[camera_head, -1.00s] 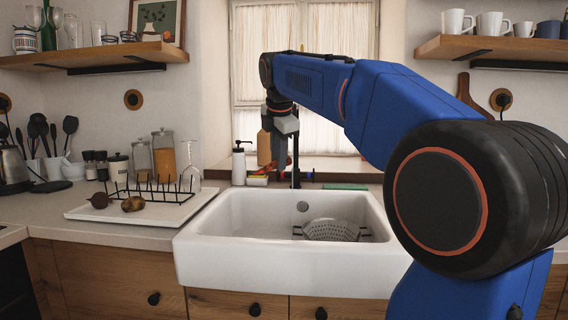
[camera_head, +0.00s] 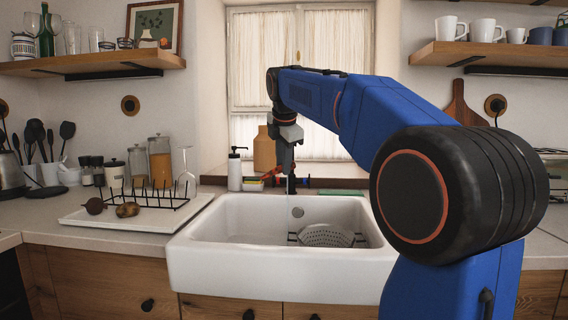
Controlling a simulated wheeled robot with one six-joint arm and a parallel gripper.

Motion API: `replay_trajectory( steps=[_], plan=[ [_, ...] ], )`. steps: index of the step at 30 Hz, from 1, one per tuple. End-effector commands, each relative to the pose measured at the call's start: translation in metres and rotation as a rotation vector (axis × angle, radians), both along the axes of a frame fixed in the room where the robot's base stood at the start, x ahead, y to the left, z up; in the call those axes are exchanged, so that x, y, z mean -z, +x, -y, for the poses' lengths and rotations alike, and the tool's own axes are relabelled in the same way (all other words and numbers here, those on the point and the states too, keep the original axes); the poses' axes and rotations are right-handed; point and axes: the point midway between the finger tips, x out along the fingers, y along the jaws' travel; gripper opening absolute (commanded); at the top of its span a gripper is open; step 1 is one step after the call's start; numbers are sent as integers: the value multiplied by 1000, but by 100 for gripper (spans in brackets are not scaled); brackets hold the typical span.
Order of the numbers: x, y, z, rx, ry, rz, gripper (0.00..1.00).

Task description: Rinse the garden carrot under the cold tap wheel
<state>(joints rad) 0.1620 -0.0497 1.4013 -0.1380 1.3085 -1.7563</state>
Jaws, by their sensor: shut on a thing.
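My gripper (camera_head: 287,165) points down in front of the window, at the back of the sink beside the black tap (camera_head: 291,185). It is small in view, and its fingertips overlap the tap. A reddish-orange thing (camera_head: 271,174) shows at its left side; it looks like the carrot, but I cannot tell it cleanly from tap parts behind. The blue cold tap wheel (camera_head: 306,182) shows just right of the tap. The white sink (camera_head: 280,268) is below, and I cannot make out running water.
A metal colander (camera_head: 326,236) sits in the sink. Left are a white tray (camera_head: 150,222) with a black rack, a beet (camera_head: 95,206) and a potato (camera_head: 127,210). A soap bottle (camera_head: 235,170) and a brown bottle (camera_head: 264,150) stand behind the sink. Shelves hang on both sides.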

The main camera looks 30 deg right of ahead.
Motion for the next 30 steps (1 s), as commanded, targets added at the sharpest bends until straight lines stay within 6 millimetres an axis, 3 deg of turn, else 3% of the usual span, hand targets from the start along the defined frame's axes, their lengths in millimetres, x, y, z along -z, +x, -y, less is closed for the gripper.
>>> replay_trajectory(
  steps=[30],
  plan=[
    [15, 71, 34, 0, 0, 1, 0]
  ],
)
